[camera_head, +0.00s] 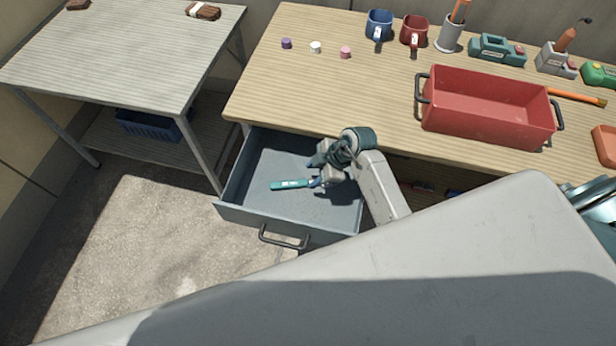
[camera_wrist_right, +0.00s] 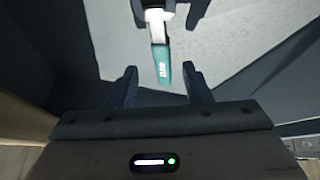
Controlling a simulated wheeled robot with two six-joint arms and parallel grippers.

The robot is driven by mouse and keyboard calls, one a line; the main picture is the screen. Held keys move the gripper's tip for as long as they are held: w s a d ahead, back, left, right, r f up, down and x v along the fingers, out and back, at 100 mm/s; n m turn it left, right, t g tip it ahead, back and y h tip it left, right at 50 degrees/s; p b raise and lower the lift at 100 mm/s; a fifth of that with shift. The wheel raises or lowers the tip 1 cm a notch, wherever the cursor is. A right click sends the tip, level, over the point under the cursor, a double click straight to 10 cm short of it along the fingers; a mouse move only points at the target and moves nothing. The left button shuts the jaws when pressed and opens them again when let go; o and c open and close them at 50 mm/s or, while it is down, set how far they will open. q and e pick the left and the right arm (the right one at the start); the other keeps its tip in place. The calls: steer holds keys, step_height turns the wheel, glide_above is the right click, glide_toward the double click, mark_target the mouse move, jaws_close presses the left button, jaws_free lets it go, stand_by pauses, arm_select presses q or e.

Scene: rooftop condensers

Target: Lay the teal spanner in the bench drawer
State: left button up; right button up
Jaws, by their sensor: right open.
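The teal spanner (camera_head: 290,184) lies inside the open bench drawer (camera_head: 262,218), on or very near its grey floor. Its teal handle (camera_wrist_right: 161,68) also shows in the right wrist view, with a pale part at the top. My right gripper (camera_head: 319,172) is over the drawer at the spanner's right end. In the right wrist view its two fingers (camera_wrist_right: 162,87) stand apart on either side of the handle, with gaps between. The gripper hides the spanner's right end in the head view. My left gripper is not in view.
The drawer is pulled out from under a wooden bench (camera_head: 380,100). A second table (camera_head: 130,60) is at the left. The drawer's remaining floor looks clear.

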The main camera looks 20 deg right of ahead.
steer(key=v, duration=0.7)
steer(key=shift+d+r, duration=0.2)
steer(key=shift+r, duration=0.05)
steer(key=shift+s, duration=0.1)
